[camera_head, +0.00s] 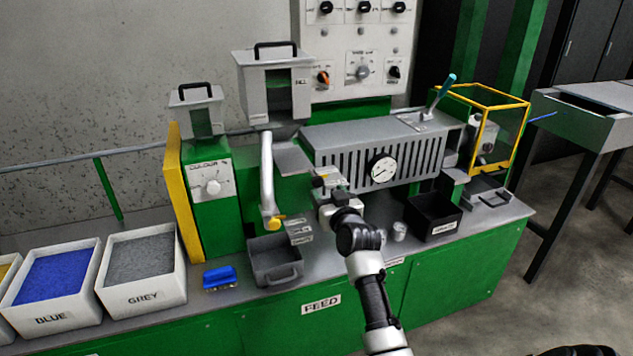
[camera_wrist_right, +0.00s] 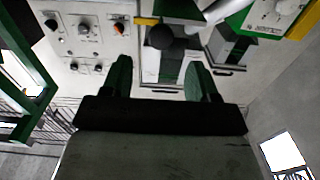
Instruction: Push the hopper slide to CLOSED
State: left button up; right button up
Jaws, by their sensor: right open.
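The hopper (camera_head: 275,92) is a grey bin with a black handle and a FILL label, standing above the machine. A flat grey plate (camera_head: 293,158), which looks like the hopper slide, sticks out to the right below it; I cannot read its OPEN or CLOSED marking. My right gripper (camera_head: 325,181) is below and to the right of this plate, in front of the slotted housing. In the right wrist view its green fingers (camera_wrist_right: 158,78) are apart and nothing is held. A dark round knob (camera_wrist_right: 160,37) shows beyond and between the fingertips. Contact cannot be told. My left gripper is out of view.
A white pipe (camera_head: 267,175) with a yellow end stands left of the gripper. The slotted housing (camera_head: 375,150) with a gauge is close behind. A grey tray (camera_head: 275,262), blue brush (camera_head: 219,278) and black bin (camera_head: 434,218) stand on the bench.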

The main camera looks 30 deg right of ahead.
aim_at(319, 182)
jog(key=x, duration=0.5)
jog(key=shift+f, duration=0.1)
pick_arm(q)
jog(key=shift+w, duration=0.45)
pick_arm(e)
jog(key=shift+x, duration=0.85)
